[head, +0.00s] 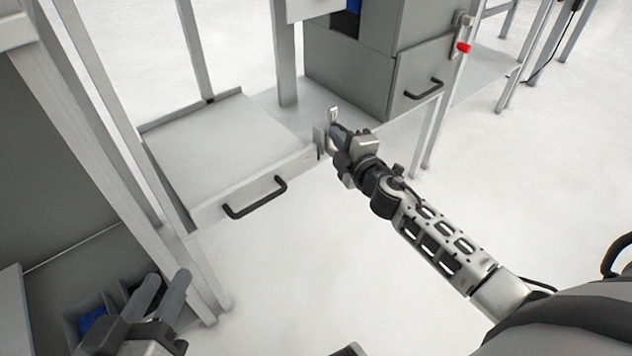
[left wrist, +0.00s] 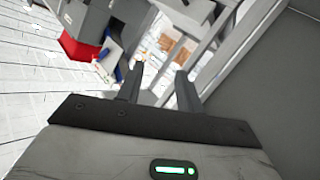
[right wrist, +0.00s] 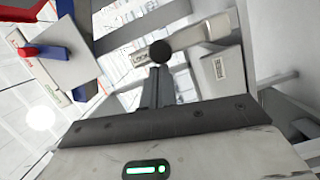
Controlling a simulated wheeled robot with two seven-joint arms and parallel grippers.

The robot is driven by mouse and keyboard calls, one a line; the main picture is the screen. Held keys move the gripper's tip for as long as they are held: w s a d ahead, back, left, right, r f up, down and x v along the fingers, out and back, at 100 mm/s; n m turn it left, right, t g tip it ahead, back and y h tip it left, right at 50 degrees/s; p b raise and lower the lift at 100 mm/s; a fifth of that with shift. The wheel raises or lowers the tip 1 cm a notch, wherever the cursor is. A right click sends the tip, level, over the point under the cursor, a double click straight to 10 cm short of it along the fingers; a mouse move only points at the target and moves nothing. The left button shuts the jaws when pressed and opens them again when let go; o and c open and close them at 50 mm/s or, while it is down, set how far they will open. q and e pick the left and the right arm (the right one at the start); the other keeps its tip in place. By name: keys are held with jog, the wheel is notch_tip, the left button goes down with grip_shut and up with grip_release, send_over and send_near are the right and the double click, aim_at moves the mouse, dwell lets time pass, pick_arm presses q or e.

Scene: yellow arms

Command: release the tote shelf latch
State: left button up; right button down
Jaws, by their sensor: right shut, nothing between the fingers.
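The tote shelf (head: 225,135) is a light grey tray with a black handle (head: 254,197) on its front, left of centre in the head view. A small metal latch piece (head: 333,116) shows by its right front corner. In the right wrist view a pale lever (right wrist: 200,36) has a round dark knob (right wrist: 160,52) at its end. My right gripper (head: 334,143) is at that corner; its shut, empty fingers (right wrist: 157,86) appear just below the knob. I cannot tell whether they touch it. My left gripper (head: 160,294) is open and empty at the lower left.
A grey cabinet (head: 350,60) with a handled drawer (head: 420,80) stands behind. A latch with a red knob (head: 463,48) is on its right post. Frame posts (head: 110,120) stand close to my left gripper. A bin with blue contents (head: 92,322) is beside it. The floor in front is clear.

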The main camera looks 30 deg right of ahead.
pick_arm(q)
jog(key=shift+f, duration=0.3)
